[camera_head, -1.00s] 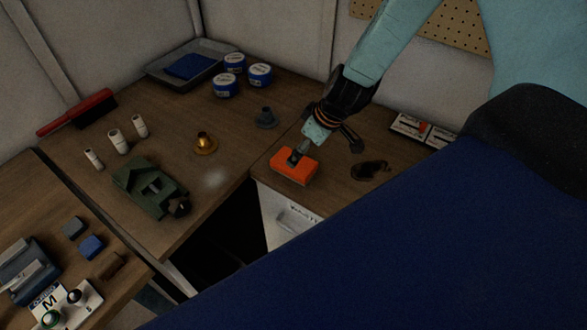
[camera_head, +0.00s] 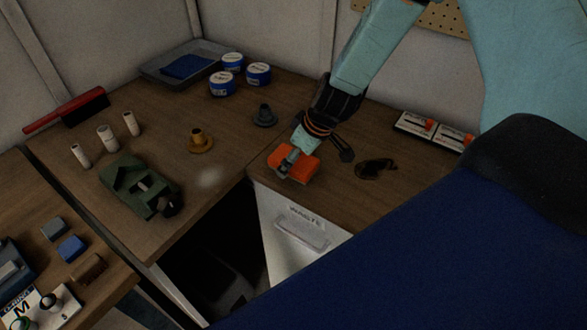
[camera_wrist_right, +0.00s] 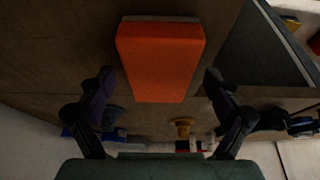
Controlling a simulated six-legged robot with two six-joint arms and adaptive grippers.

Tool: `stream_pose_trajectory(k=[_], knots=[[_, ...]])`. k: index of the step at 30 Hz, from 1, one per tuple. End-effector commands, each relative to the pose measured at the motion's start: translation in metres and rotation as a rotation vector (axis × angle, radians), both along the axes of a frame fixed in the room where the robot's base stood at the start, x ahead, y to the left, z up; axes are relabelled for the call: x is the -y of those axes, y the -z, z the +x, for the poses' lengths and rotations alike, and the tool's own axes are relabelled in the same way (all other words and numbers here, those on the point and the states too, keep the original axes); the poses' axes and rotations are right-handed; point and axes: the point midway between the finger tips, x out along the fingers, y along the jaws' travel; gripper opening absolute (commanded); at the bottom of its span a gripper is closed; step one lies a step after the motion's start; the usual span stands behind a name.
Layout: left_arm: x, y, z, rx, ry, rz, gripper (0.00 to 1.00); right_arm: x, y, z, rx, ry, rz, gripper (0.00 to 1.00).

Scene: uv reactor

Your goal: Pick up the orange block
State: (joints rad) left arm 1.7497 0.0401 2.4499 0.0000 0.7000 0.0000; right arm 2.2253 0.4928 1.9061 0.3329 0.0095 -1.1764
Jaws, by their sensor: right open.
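The orange block (camera_head: 297,164) lies on the wooden bench top near its front edge in the head view. My right gripper (camera_head: 287,166) is right at the block and covers part of it. In the right wrist view the orange block (camera_wrist_right: 160,58) shows between and just beyond the fingers of my open right gripper (camera_wrist_right: 162,84). There are gaps between the block and both fingertips in that view. My left gripper is not in view.
A dark object (camera_head: 375,168) lies right of the block, with a switch panel (camera_head: 435,131) behind. A grey flanged piece (camera_head: 264,117) and a brass one (camera_head: 200,142) stand to the left. A green vise-like device (camera_head: 140,187) is farther left. The bench edge drops off in front.

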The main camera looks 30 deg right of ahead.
Motion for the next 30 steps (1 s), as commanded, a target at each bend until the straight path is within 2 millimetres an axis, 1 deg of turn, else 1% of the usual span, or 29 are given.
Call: stream_pose_trajectory(k=[6,27,30], knots=[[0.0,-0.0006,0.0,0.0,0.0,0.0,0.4,0.0,-0.0012,0.0008,0.001,0.0,0.0,0.91],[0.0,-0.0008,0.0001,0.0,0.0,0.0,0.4,0.0001,-0.0009,0.0003,0.0,0.0,0.0,0.31],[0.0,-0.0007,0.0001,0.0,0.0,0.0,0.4,0.0,-0.0009,0.0004,0.001,0.0,0.0,0.24]])
